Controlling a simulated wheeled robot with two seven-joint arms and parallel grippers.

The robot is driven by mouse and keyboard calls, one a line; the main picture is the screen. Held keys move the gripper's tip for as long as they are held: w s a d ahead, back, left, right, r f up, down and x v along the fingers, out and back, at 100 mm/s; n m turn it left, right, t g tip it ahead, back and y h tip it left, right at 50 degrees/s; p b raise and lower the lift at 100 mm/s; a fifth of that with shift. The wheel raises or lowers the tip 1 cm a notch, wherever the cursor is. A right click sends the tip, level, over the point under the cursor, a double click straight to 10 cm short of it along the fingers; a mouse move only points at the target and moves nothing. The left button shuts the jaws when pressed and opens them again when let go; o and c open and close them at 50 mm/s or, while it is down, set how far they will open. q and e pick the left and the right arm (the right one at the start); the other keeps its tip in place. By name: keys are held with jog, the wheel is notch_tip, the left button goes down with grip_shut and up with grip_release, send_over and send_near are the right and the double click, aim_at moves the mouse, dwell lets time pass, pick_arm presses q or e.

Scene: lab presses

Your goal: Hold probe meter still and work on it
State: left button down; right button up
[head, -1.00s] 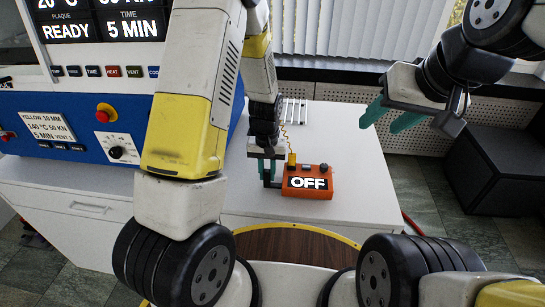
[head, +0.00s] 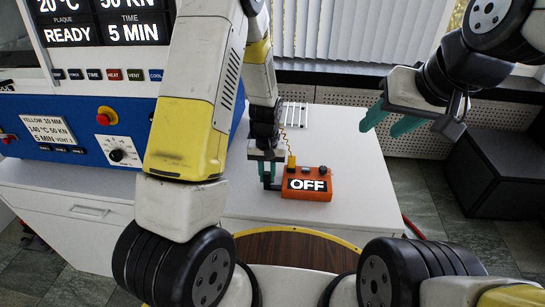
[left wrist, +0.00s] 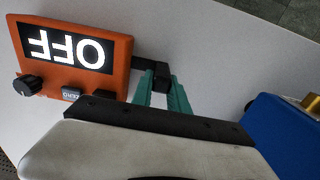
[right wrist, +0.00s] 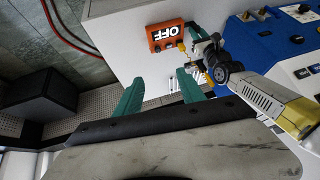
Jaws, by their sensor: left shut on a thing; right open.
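The probe meter (head: 307,184) is an orange box on the white bench, with a lit display reading OFF, a dark knob and a yellow plug on its top edge. It also shows in the left wrist view (left wrist: 118,55), with a black knob, a grey ZERO button and a black handle (left wrist: 152,72) on its side. My left gripper (head: 268,176) is shut on that handle, at the meter's left side in the head view. My right gripper (head: 384,122) is open and empty, above and right of the meter, over the bench's right edge. The meter also shows in the right wrist view (right wrist: 166,35), beyond the fingers.
A blue press (head: 75,132) with a red button, a dial and a lit screen stands at the left. The white bench (head: 345,150) is clear right of the meter. A coiled yellow cord and metal rods (head: 294,114) lie behind it. A dark box (head: 492,175) stands on the floor right.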

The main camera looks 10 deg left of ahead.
jog(key=shift+c, duration=0.4)
jog(key=m+g+h, duration=0.2)
jog(key=m+g, duration=0.4)
jog(key=m, duration=1.2)
send_over(294, 157)
notch_tip(294, 157, down, 18)
notch_tip(294, 157, down, 12)
